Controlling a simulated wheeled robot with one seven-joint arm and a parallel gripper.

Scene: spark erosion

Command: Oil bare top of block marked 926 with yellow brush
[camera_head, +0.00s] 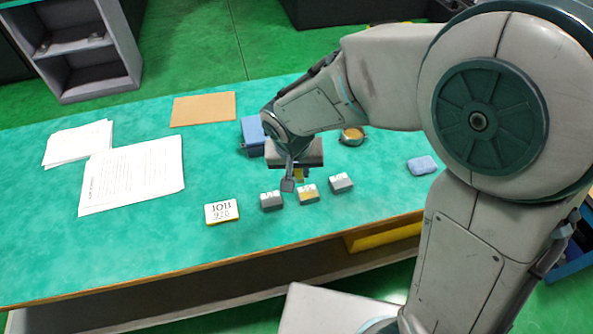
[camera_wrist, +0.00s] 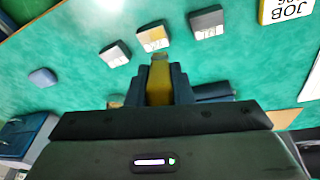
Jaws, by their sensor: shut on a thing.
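My gripper (camera_wrist: 159,80) is shut on the yellow brush (camera_wrist: 160,84), whose tip points toward the blocks. In the head view the brush (camera_head: 299,175) hangs above the bench, just behind the blocks, partly hidden by my gripper (camera_head: 295,178). Three small blocks stand in a row: a left grey one (camera_head: 271,201), a middle one with a yellowish top (camera_head: 308,195), and a right grey one (camera_head: 341,183). The wrist view shows the middle block (camera_wrist: 152,38) nearest the brush tip. Their marks are too small to read. The job card (camera_head: 221,212) seems to read 926.
A round pot (camera_head: 352,136) with amber contents and a blue box (camera_head: 252,130) stand behind my gripper. A blue sponge (camera_head: 422,165) lies at right. Papers (camera_head: 130,175) and a brown board (camera_head: 203,108) lie at left. The bench's front edge is close to the blocks.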

